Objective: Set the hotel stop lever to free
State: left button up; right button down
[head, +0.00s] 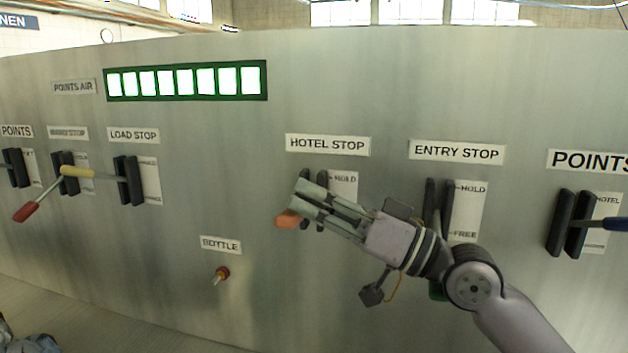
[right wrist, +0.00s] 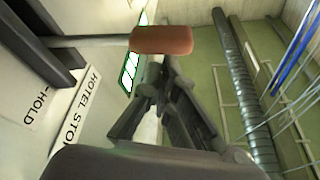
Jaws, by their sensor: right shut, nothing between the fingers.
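The hotel stop lever has an orange-red handle (head: 287,220), partly covered by my right gripper in the head view. Its label HOTEL STOP (head: 327,145) is above, with a HOLD plate (head: 344,183) beside the dark slot. The FREE end of the plate is hidden behind my gripper. In the right wrist view, the handle (right wrist: 161,40) sits on a grey rod (right wrist: 90,41), which seems to leave the slot toward the HOLD end. My right gripper (head: 298,203) is shut and empty, its tips close to the handle; I cannot tell if they touch. My left gripper is out of view.
The entry stop slot (head: 431,205) is just right, partly behind my right wrist. A blue-handled lever (head: 612,224) stands farther right. A yellow-handled lever (head: 77,172) and a red-handled lever (head: 27,212) stick out at left. A small bottle knob (head: 222,273) is below left.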

jog(key=s+d, duration=0.3)
jog(key=d, duration=0.3)
jog(key=s+d, duration=0.3)
jog(key=d, duration=0.4)
jog(key=shift+s+d+f, duration=0.15)
jog(key=shift+s+f, duration=0.15)
jog(key=shift+f, duration=0.15)
